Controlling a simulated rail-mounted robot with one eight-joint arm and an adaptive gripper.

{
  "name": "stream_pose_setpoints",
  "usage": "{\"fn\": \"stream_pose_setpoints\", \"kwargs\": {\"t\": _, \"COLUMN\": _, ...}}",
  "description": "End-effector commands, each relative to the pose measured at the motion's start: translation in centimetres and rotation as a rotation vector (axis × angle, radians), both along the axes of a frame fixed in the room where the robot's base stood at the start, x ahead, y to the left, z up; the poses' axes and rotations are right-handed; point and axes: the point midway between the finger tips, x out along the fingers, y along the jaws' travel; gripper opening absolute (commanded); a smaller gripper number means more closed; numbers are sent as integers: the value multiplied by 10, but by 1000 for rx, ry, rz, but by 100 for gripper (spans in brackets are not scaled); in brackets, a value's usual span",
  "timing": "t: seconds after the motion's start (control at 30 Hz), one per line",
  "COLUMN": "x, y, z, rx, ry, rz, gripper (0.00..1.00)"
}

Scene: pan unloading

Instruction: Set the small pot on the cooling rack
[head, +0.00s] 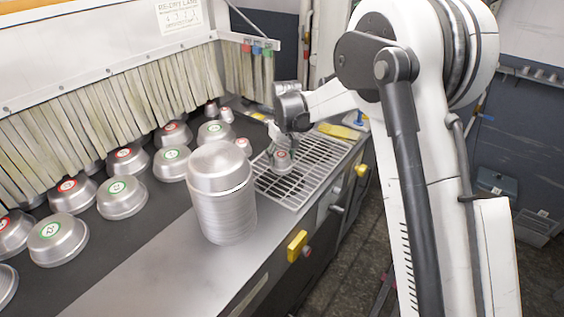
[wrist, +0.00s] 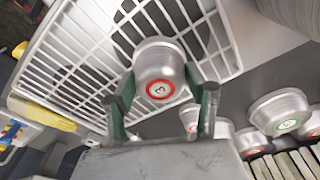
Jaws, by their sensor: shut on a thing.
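The small pot is a silvery metal pot with a red-ringed label marked 3. In the wrist view the small pot (wrist: 158,66) sits between the two green fingers of my gripper (wrist: 162,105), which is shut on it. In the head view the small pot (head: 281,160) is under my gripper (head: 281,148), over the white wire cooling rack (head: 310,185). The rack also shows behind the pot in the wrist view (wrist: 85,45). I cannot tell whether the pot touches the rack's bars.
A tall stack of metal pans (head: 222,200) stands beside the rack at its left. Several upturned pots with red or green labels, such as one green-labelled pot (head: 122,197), stand on the dark belt. A yellow item (head: 339,131) lies behind the rack. The rack's front part is clear.

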Motion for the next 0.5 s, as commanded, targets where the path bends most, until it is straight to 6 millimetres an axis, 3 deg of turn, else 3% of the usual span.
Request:
{"fn": "stream_pose_setpoints", "kwargs": {"t": 0.2, "x": 0, "y": 0, "z": -25, "rx": 0, "ry": 0, "rz": 0, "gripper": 24}}
{"fn": "stream_pose_setpoints", "kwargs": {"t": 0.5, "x": 0, "y": 0, "z": -28, "rx": 0, "ry": 0, "rz": 0, "gripper": 24}}
